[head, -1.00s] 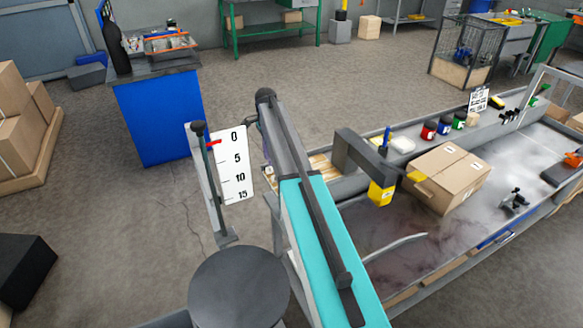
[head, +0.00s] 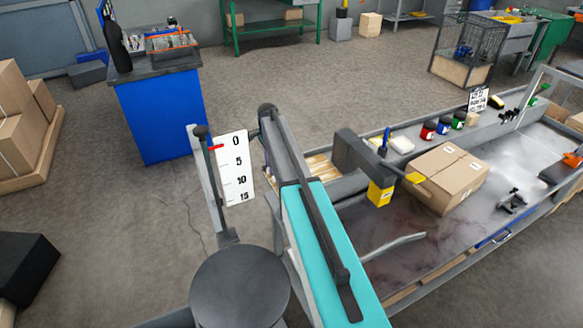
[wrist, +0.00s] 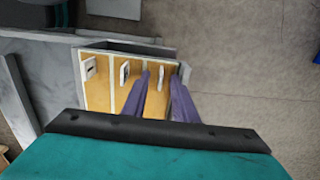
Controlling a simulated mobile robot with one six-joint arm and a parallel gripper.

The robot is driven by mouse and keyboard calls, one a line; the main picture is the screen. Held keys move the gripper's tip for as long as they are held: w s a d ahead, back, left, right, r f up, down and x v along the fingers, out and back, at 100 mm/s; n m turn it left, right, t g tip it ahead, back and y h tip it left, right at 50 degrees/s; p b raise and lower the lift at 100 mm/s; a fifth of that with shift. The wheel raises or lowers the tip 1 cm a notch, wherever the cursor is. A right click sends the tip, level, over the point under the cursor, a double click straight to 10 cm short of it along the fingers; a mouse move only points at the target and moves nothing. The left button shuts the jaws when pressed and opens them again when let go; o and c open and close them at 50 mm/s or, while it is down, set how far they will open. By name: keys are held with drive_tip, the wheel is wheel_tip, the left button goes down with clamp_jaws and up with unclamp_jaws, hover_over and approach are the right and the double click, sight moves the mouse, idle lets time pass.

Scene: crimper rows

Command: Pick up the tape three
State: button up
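A wooden tray (wrist: 103,98) with thin white dividers shows in the wrist view, left of and ahead of my gripper. White label cards stand along its slots: a left card (wrist: 90,67), a middle card (wrist: 124,72) and a right card (wrist: 161,77). I cannot read their numbers. My gripper (wrist: 161,80) has two purple fingers, apart, reaching over the right-hand part of the tray. The right card shows between them. I cannot make out a tape between or under the fingers. In the head view part of the tray (head: 320,168) shows behind my arm; the fingers are hidden there.
The tray stands at the end of a long grey workbench (head: 400,232). Bare floor (wrist: 255,60) lies right of the tray.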

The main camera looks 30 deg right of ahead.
drive_tip(key=shift+c, duration=0.2)
clamp_jaws()
drive_tip(key=shift+r, duration=0.1)
